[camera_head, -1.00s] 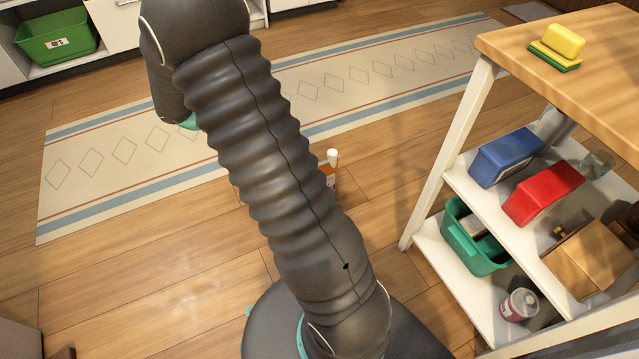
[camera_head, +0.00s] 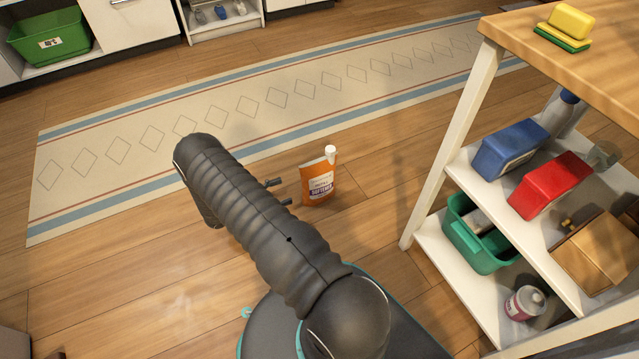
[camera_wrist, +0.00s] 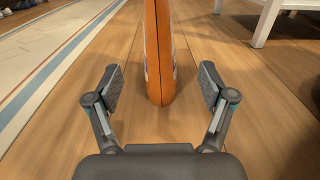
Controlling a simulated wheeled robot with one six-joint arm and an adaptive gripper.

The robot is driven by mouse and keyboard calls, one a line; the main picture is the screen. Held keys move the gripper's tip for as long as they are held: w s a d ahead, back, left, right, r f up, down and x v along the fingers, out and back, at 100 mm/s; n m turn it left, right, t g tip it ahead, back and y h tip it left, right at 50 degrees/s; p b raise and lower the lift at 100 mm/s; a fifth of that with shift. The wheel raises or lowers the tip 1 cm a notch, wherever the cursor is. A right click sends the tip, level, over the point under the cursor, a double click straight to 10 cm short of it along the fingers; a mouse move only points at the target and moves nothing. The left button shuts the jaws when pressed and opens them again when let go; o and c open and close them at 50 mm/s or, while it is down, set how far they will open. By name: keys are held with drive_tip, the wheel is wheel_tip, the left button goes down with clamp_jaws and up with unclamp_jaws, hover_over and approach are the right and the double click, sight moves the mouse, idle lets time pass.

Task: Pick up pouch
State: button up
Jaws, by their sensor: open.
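The pouch (camera_head: 318,182) is orange with a white cap and a printed label. In the wrist view the pouch (camera_wrist: 158,50) is seen edge-on as a tall narrow orange shape, a little ahead of and between my fingertips. My gripper (camera_wrist: 158,88) is open and empty, with one finger on each side of the pouch's line. In the head view my gripper (camera_head: 279,192) shows only its finger ends left of the pouch; my arm hides the rest.
A patterned rug (camera_head: 130,150) lies behind and left. The floor around the pouch is clear.

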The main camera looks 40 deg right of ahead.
sight(306, 184)
drive_tip(key=x, duration=0.8)
drive_tip(key=shift+s+d+f, duration=0.1)
drive_tip(key=shift+d+f, duration=0.3)
drive_tip(key=shift+x, duration=2.6)
drive_tip(key=shift+f, duration=0.1)
clamp_jaws()
